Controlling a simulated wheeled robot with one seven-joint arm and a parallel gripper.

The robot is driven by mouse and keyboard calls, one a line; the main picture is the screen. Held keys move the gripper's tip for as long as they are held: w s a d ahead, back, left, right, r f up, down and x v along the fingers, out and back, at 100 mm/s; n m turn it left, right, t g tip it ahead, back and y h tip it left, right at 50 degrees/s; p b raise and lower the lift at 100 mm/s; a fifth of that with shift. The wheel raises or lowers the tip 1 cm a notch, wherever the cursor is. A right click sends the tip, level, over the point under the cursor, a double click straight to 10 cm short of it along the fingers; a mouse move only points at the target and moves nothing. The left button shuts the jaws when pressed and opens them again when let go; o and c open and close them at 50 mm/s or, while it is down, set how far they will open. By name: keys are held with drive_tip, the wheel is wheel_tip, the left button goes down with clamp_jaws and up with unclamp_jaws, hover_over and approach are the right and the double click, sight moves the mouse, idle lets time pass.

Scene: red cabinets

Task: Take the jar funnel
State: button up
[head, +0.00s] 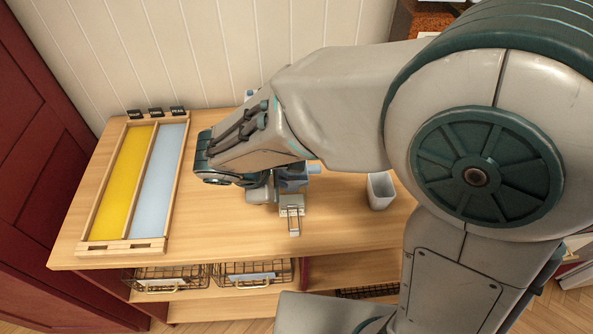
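A pale grey, tapered, cup-like piece (380,192) stands upright on the wooden worktop, right of my gripper. It may be the jar funnel, but I cannot tell for sure from this view. My gripper (293,222) is over the middle of the worktop, left of the grey piece and apart from it. My arm hides part of the gripper and the worktop behind it. I cannot make out a gap between the fingertips, and no held object is clear.
A wooden tray (121,246) with yellow and pale blue panels lies at the left, with small black labels (155,112) behind it. Wire baskets (252,272) sit on the shelf below. A white panelled wall (200,50) closes the back. The front worktop strip is clear.

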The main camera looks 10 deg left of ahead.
sight(297, 177)
drive_tip(key=shift+a+p+x, duration=0.2)
drive_tip(key=shift+p+x, duration=0.4)
drive_tip(key=shift+x, duration=1.95)
clamp_jaws()
